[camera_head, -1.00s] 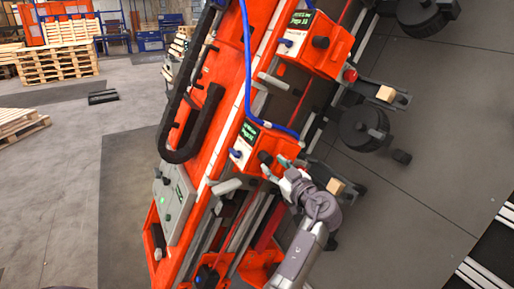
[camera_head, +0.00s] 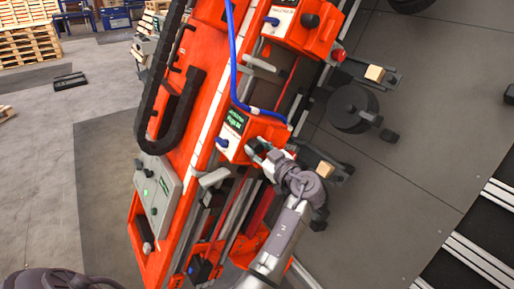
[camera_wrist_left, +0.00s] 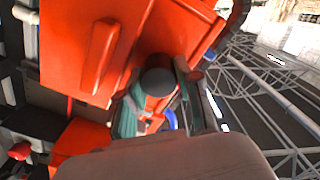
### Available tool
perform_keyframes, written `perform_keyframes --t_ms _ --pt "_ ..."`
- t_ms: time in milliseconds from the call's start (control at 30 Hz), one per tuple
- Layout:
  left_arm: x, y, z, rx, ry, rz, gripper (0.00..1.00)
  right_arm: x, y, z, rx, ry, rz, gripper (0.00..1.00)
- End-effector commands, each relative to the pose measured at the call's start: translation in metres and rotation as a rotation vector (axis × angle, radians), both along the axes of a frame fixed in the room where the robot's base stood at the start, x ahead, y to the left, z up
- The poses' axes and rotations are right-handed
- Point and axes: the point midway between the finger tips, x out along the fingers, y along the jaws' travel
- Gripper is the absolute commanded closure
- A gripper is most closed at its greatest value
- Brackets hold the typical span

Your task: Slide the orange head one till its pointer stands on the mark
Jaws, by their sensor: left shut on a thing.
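Two orange heads sit on the gantry rail, a lower one (camera_head: 264,128) and an upper one (camera_head: 322,38); I cannot read which is head one. Each has a small dark screen with green text. My left gripper (camera_head: 262,154) is at the front of the lower head, shut on its dark round knob. In the left wrist view the gripper's fingers (camera_wrist_left: 156,112) sit around the knob (camera_wrist_left: 158,82), with orange housing (camera_wrist_left: 75,45) behind. The pointer and the mark cannot be made out. My right gripper is not in view.
A blue cable (camera_head: 233,65) runs along the heads. A black cable chain (camera_head: 160,125) and a grey control panel (camera_head: 158,190) lie to the left. Black wheels (camera_head: 352,108) and small wooden blocks (camera_head: 375,73) stand out at the right. Open floor and pallets (camera_head: 28,45) lie beyond.

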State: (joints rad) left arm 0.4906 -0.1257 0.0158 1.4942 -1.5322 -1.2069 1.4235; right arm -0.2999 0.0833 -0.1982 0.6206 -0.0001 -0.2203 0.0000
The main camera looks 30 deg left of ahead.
Motion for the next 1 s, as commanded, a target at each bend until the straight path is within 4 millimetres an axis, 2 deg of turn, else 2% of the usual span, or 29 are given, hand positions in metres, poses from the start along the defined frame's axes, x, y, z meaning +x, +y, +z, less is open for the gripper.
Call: perform_keyframes --t_ms 67,300,600,900,933,967,1000 --pt "0.0 0.0 0.0 0.0 0.0 0.0 1.0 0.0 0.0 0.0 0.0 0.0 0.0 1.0" --pt "0.002 0.0 0.002 0.0 -0.002 -0.001 1.0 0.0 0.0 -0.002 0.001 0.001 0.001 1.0" --pt "0.02 -0.008 0.043 0.007 -0.011 -0.004 1.0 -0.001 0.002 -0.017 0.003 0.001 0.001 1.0" --pt "0.019 -0.007 0.04 0.0 0.001 0.001 1.0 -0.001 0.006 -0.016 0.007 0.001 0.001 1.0" --pt "0.019 -0.007 0.039 -0.001 0.002 0.002 0.61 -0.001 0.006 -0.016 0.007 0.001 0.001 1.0" --pt "0.019 -0.007 0.039 -0.001 0.002 0.002 0.56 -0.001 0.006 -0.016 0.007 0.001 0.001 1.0" --pt "0.019 -0.007 0.039 -0.001 0.002 0.002 0.55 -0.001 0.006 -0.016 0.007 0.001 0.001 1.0"
